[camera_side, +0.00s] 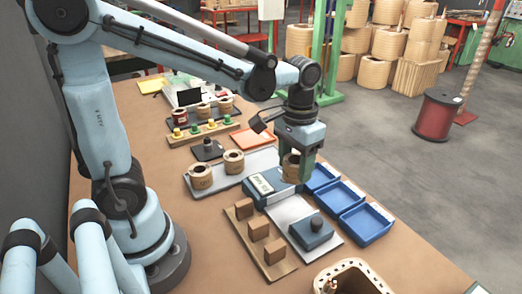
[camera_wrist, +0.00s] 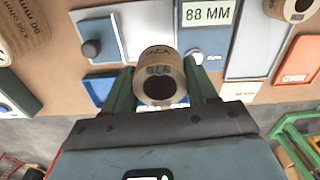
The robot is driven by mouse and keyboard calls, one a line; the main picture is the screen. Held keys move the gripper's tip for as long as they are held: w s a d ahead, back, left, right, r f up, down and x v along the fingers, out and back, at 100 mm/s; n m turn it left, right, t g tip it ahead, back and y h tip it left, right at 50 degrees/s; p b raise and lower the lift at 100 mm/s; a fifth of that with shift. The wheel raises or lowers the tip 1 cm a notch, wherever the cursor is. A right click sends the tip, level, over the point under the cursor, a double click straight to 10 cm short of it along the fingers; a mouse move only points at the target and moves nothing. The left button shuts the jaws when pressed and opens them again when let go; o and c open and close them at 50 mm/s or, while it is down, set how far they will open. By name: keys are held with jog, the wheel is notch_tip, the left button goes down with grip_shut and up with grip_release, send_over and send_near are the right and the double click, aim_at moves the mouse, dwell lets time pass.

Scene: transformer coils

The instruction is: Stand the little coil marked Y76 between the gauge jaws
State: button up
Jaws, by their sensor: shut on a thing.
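My gripper (camera_side: 293,170) is shut on a small tan coil (camera_side: 291,162), which also shows between the green fingers in the wrist view (camera_wrist: 160,66). The coil's dark bore faces the wrist camera; its printed mark looks upside down and I cannot read it surely. The blue gauge (camera_side: 257,195) is right by the held coil in the side view. Its display (camera_wrist: 208,13) reads 88 MM in the wrist view. The fingers and coil hide part of the gauge, and I cannot tell whether the coil touches its jaws. Two more coils (camera_side: 200,176) (camera_side: 234,161) stand on a grey plate to the left.
Blue trays (camera_side: 366,222) line the table's right side. A blue block with a black knob (camera_side: 314,226) sits on a pale plate nearby. A wooden strip (camera_side: 262,235) carries several blocks in front. An orange tray (camera_side: 253,138) and a rack with coloured pegs (camera_side: 205,129) lie behind.

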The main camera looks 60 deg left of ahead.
aim_at(294, 184)
jog(key=shift+s+d+f, duration=0.2)
jog(key=shift+s+d, duration=0.15)
jog(key=shift+d, duration=0.15)
jog(key=shift+s+d+f, duration=0.15)
jog(key=shift+s+d, duration=0.15)
jog(key=shift+d, duration=0.15)
jog(key=shift+f, duration=2.15)
jog(key=shift+f, duration=0.2)
jog(key=shift+f, duration=1.5)
